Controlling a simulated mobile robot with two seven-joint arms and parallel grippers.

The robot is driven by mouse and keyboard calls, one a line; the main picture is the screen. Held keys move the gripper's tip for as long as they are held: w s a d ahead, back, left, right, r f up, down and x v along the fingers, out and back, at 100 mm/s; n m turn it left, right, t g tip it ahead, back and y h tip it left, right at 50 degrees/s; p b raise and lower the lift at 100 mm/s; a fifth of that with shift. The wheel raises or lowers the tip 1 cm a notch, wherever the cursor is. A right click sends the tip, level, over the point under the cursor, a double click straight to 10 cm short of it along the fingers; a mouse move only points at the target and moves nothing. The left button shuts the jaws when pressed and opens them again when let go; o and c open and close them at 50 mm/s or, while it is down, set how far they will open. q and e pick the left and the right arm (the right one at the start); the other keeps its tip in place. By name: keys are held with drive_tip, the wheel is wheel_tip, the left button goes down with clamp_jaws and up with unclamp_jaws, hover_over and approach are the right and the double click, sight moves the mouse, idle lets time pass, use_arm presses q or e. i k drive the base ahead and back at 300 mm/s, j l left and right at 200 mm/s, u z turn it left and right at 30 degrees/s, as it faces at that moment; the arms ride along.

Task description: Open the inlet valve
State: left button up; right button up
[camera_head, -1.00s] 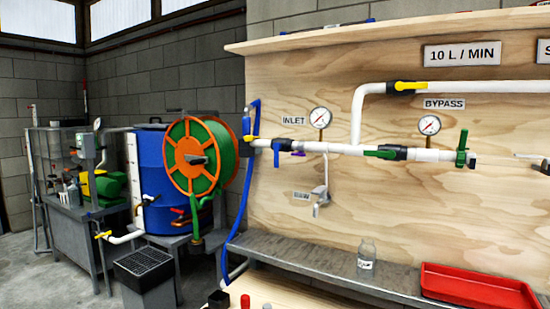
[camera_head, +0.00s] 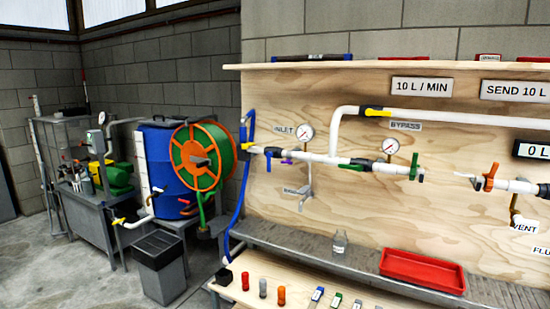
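The inlet valve (camera_head: 270,153) is a dark fitting on the white pipe near the left edge of the plywood panel. Its blue handle (camera_head: 268,164) points down, across the pipe. The INLET label (camera_head: 284,129) is above it, beside a round gauge (camera_head: 304,133). A small purple part (camera_head: 287,161) shows just right of the valve. Left of it a yellow handle (camera_head: 247,147) sits where the blue hose (camera_head: 243,195) meets the pipe. Neither of my grippers is in view.
A metal shelf (camera_head: 300,245) below the panel holds a glass bottle (camera_head: 340,241) and a red tray (camera_head: 422,270). A lower wooden bench (camera_head: 255,267) carries several small items. A blue barrel (camera_head: 165,170), hose reel (camera_head: 197,158) and grey bin (camera_head: 159,266) stand left. Floor at lower left is clear.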

sight(269, 155)
drive_tip(key=i+j+z, duration=0.2)
drive_tip(key=z, duration=0.15)
drive_tip(key=i+j+z, duration=0.15)
drive_tip(key=z, duration=0.2)
drive_tip(key=i+j+z, duration=0.1)
drive_tip(key=j, duration=0.2)
drive_tip(key=i+j+z, duration=0.1)
drive_tip(key=j, duration=0.2)
drive_tip(key=i+j+z, duration=0.1)
drive_tip(key=j, duration=0.2)
drive_tip(key=i+j, duration=0.15)
drive_tip(key=j, duration=0.25)
drive_tip(key=i+j, duration=0.15)
drive_tip(key=j, duration=0.3)
drive_tip(key=i+j+z, duration=0.1)
drive_tip(key=j, duration=0.3)
drive_tip(key=i+j, duration=0.2)
drive_tip(key=j, duration=0.2)
drive_tip(key=i+j+z, duration=0.1)
drive_tip(key=j, duration=0.35)
drive_tip(key=i+j, duration=0.15)
drive_tip(key=j, duration=0.25)
